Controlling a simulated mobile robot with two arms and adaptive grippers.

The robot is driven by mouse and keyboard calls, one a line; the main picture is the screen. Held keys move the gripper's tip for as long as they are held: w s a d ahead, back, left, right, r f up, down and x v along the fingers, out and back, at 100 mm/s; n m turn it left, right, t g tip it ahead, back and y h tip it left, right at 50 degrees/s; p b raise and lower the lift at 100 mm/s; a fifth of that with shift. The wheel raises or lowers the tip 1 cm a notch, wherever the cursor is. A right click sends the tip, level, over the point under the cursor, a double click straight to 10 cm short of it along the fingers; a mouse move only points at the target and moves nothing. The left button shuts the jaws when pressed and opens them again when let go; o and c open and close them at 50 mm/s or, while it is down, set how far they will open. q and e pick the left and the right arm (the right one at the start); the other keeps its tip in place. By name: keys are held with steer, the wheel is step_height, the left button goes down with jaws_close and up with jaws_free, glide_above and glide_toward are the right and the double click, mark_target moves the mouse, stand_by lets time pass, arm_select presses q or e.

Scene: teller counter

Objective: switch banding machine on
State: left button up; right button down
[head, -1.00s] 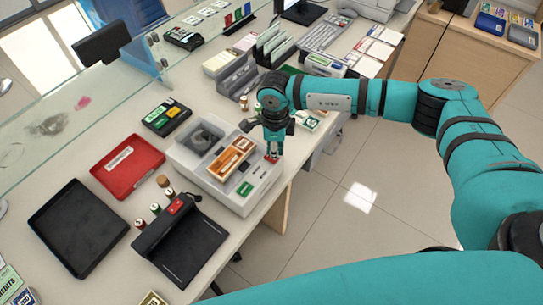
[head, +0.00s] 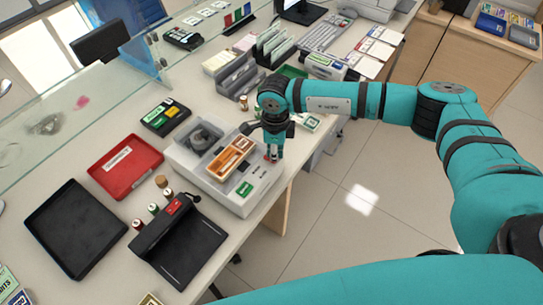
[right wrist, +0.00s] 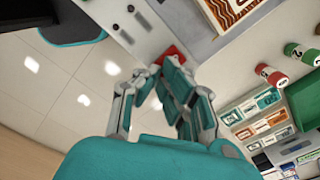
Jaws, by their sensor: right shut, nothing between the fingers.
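The banding machine is a pale grey box (head: 212,187) on the counter, with an orange-framed tray set in its top and a green label near its front corner. A small red switch (head: 267,158) sits at its right end. The red switch also shows in the right wrist view (right wrist: 172,53), partly hidden by my fingers. My right gripper (head: 273,157) is shut and empty, pointing down, with its fingertips right at the switch. I cannot tell whether they touch it or which way the switch is set. My left gripper is out of view.
A black device (head: 186,250) with a red label, a red tray (head: 125,180) and a black tray (head: 72,240) lie left of the machine. Small rolls stand between them. A glass screen (head: 60,125) runs along the far side. The floor is open at the right.

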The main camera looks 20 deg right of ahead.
steer(key=shift+f+b, duration=0.3)
steer(key=shift+f, duration=0.05)
steer(key=shift+s+r, duration=0.1)
steer(key=shift+r+p, duration=0.6)
steer(key=shift+r, duration=0.25)
steer(key=shift+r+p, duration=1.2)
steer(key=shift+r, duration=1.4)
